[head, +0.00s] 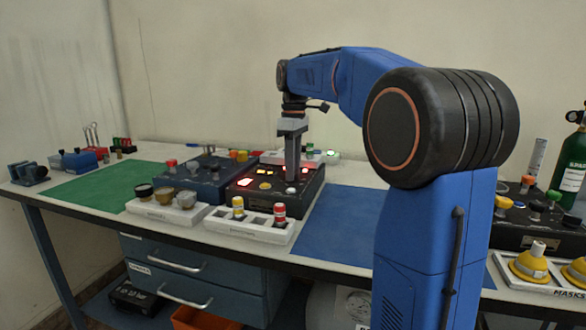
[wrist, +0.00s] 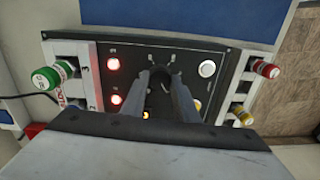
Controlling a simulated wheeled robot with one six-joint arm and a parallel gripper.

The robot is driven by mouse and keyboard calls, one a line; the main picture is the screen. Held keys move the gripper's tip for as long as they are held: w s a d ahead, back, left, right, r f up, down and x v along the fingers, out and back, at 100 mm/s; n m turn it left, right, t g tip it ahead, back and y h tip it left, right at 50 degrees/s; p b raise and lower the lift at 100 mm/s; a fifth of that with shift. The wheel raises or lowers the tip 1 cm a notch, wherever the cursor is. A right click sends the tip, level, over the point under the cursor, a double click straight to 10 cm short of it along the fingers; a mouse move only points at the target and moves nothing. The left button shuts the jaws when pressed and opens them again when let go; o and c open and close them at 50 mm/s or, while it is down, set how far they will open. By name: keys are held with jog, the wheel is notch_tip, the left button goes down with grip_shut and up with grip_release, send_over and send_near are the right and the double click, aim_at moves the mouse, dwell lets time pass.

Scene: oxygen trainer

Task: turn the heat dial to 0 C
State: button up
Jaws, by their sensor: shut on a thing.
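The dark control box (head: 312,187) stands on the table, and its panel (wrist: 135,58) fills the middle of the wrist view. My gripper (head: 291,180) points straight down onto the box. In the wrist view my gripper (wrist: 163,74) has its fingertips close together at a dark dial (wrist: 162,66), shut on it. Pale curved scale marks show just beyond the fingertips. The fingers hide most of the dial, and I cannot read its setting.
Two red lamps (wrist: 113,64) glow left of the fingers; a white button (wrist: 207,68) is at right. White racks with coloured-capped bottles (head: 279,213) flank the box. A second dark box (head: 205,182) stands to the left. The blue mat (head: 345,225) is bare.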

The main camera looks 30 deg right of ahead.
dwell(0.3)
jog(key=o, duration=1.1)
jog(key=shift+c, duration=0.2)
notch_tip(320, 180, up, 17)
jog(key=shift+w+d+r, duration=0.2)
jog(key=shift+w+d, duration=0.1)
jog(key=shift+s, duration=0.1)
